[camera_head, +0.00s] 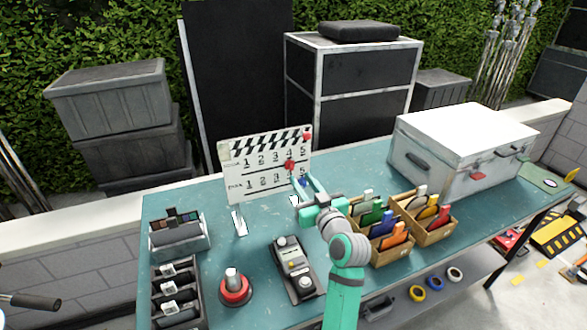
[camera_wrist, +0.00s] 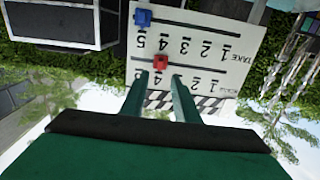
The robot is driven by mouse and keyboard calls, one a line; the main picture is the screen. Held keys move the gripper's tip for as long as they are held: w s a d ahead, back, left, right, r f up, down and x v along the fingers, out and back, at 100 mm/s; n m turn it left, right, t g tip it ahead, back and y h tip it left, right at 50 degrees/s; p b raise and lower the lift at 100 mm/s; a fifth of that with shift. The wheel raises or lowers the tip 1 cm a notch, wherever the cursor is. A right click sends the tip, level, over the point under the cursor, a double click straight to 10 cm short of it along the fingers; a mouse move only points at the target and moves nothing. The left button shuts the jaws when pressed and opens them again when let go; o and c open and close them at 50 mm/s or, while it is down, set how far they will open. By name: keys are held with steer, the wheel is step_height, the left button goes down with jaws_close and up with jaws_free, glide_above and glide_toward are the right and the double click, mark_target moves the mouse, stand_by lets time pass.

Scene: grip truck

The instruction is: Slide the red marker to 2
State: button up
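The white clapperboard (camera_head: 240,172) stands upright on the green table, with two rows of numbers 1 to 5. It appears upside down in the wrist view (camera_wrist: 225,62). The red marker (camera_head: 290,165) sits beside the 4 of the upper row; it also shows in the wrist view (camera_wrist: 161,59). A blue marker (camera_wrist: 143,18) sits by the 5 of the lower TAKE row. My gripper (camera_head: 298,177) is open in front of the board. In the wrist view its fingertips (camera_wrist: 158,75) lie either side of the red marker's line. I cannot tell whether they touch it.
Wooden boxes of coloured cards (camera_head: 397,252) stand right of my arm. A black device (camera_head: 293,267) and a red-based object (camera_head: 235,288) stand in front of the board. A white case (camera_head: 440,165) is at the right.

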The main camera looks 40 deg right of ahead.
mark_target(292, 167)
steer(key=x, duration=0.7)
steer(key=shift+w, duration=0.1)
